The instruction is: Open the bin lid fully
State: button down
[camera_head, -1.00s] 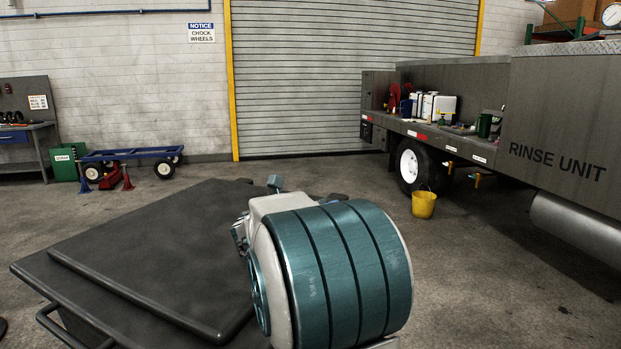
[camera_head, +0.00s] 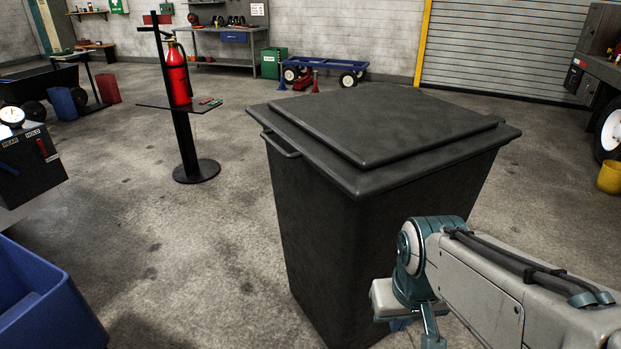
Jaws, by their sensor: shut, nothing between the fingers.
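The dark grey bin (camera_head: 350,235) stands upright in the middle of the view. Its lid (camera_head: 375,120) lies flat and closed across the top, with a raised panel. A bar handle (camera_head: 280,146) sticks out under the rim at the left front edge. My gripper (camera_head: 400,325) is low at the right, in front of the bin's right side and well below the lid. It is shut and holds nothing. Its fingers are small and partly hidden by my wrist. It is apart from the handle and the lid.
A black stand with a red fire extinguisher (camera_head: 177,75) is left of the bin. A blue container (camera_head: 45,305) is at the lower left. A blue cart (camera_head: 325,70) and a yellow bucket (camera_head: 609,178) are farther back. Floor between the bin and the stand is clear.

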aim_at(371, 141)
jog(key=k, duration=0.35)
jog(key=z, duration=1.1)
jog(key=i, duration=1.05)
jog(key=u, duration=2.25)
jog(key=i, duration=0.45)
jog(key=z, duration=0.05)
